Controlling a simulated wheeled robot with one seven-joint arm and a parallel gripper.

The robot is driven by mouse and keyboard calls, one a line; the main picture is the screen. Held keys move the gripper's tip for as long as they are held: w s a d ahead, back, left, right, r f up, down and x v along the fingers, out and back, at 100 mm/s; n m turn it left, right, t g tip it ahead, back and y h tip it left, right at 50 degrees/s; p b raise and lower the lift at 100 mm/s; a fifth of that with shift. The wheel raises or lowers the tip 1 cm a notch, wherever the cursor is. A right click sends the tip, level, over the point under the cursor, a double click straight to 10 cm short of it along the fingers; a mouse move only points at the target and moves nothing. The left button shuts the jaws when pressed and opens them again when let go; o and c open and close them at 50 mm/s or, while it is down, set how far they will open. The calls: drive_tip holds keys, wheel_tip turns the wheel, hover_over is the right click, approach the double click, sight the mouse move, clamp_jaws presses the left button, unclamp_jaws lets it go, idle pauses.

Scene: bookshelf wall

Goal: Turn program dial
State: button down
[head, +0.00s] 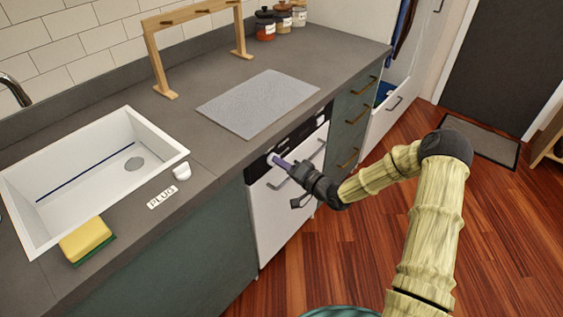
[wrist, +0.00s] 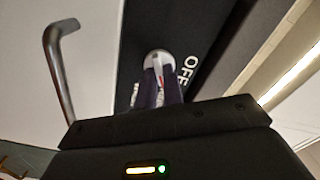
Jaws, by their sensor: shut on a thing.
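The program dial (wrist: 157,58) is a round, light-coloured knob on the black control panel (wrist: 195,35), with the word OFF printed beside it. The panel runs along the top of a white dishwasher (head: 285,205) under the counter. My gripper (head: 277,160) reaches the left part of this panel in the head view. In the wrist view my gripper (wrist: 160,82) has its dark fingers close together, shut on the dial. The fingers cover the lower part of the dial, and its pointer is only partly visible.
A metal door handle (wrist: 58,70) sticks out beside the dial. Drawers with brass handles (head: 352,115) stand to the right. The counter above holds a sink (head: 165,150), a yellow-green sponge (head: 87,240) and a grey board (head: 258,102).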

drive_tip(key=c, duration=1.5)
unclamp_jaws()
drive_tip(key=shift+d, duration=0.1)
drive_tip(key=v, duration=1.7)
drive_tip(key=shift+s+d+f, duration=0.1)
drive_tip(key=shift+s, duration=0.05)
